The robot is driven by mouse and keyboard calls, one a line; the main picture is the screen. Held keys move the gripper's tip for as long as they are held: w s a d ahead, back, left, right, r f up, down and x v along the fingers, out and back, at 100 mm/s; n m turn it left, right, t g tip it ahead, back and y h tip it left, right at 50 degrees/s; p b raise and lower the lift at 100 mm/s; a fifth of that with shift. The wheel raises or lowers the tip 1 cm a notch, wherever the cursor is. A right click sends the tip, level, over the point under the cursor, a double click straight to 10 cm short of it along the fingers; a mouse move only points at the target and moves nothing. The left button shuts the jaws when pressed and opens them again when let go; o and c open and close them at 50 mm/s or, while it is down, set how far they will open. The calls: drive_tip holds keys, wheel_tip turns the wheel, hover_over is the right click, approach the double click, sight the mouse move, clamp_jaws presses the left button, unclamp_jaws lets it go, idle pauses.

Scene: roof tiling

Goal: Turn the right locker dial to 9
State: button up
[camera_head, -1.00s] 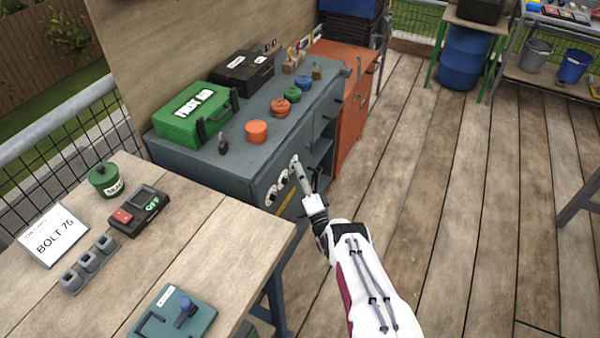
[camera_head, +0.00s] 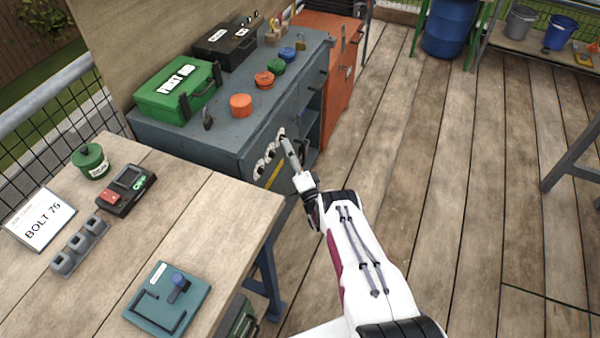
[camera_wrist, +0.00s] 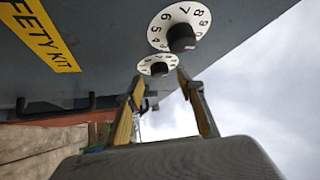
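White numbered dials with dark knobs sit in a row on the front of the grey-blue locker cabinet. In the head view, the far right dial (camera_head: 281,134) is partly hidden by my gripper (camera_head: 286,144). In the wrist view, my gripper (camera_wrist: 160,78) is open, with its two fingers apart. A small dial (camera_wrist: 158,65) shows between the fingertips; I cannot tell whether they touch its knob. A nearer, larger dial (camera_wrist: 180,28) is above it, its digits upside down. The settings cannot be read surely.
A yellow safety kit label (camera_wrist: 38,32) is on the cabinet front. The cabinet top (camera_head: 222,132) holds a green first aid box (camera_head: 176,92) and several coloured round pieces. A wooden table (camera_head: 205,215) stands close on the left.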

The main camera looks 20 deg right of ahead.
drive_tip(key=v, duration=0.9)
drive_tip(key=shift+s, duration=0.45)
drive_tip(key=shift+f, duration=0.1)
